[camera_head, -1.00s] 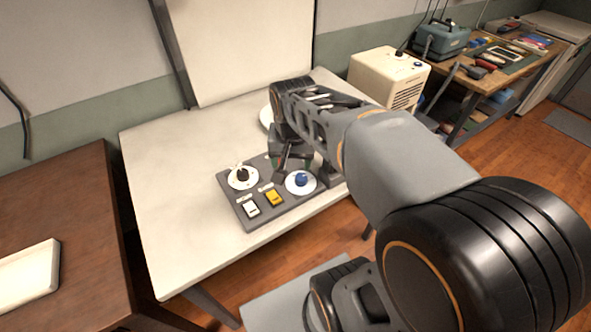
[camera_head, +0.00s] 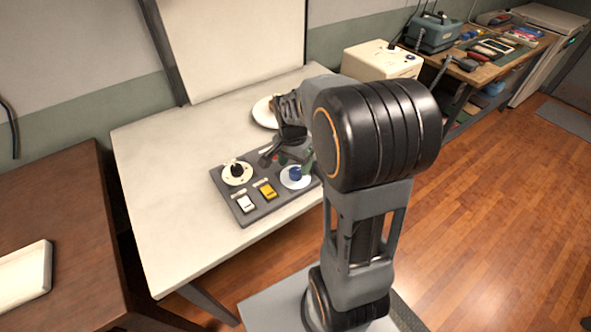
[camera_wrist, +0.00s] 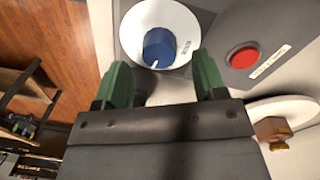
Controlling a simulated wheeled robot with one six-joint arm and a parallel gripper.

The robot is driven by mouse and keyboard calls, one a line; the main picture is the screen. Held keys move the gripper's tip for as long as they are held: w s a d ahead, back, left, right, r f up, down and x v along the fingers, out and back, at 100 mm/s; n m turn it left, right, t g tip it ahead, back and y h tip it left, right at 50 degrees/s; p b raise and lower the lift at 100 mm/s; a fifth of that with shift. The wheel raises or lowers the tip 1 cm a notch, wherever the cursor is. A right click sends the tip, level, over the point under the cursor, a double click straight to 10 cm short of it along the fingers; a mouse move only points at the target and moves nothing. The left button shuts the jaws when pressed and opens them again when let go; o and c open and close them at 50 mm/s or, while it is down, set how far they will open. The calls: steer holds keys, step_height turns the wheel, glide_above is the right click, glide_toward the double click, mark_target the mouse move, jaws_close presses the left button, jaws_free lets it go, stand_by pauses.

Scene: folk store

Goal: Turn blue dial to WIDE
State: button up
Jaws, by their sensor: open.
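The blue dial (camera_head: 296,173) sits on a white round plate on the grey control panel (camera_head: 226,190), which lies on the pale table. In the wrist view the blue dial (camera_wrist: 159,47) is just beyond my fingertips, roughly midway between them. My gripper (camera_wrist: 163,75) is open, with one green finger on each side of the dial's line, and holds nothing. In the head view my gripper (camera_head: 301,166) is at the dial's right and back, partly hidden by my arm. No WIDE label is readable in either view.
The panel also carries a black knob (camera_head: 237,169), a white switch (camera_head: 245,203), a yellow switch (camera_head: 267,190) and a red button (camera_wrist: 244,57). A white plate (camera_head: 263,113) is behind the panel. The table's left part is clear.

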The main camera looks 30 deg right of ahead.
mark_target(295, 174)
steer(key=shift+f, duration=1.45)
steer(key=c, duration=0.9)
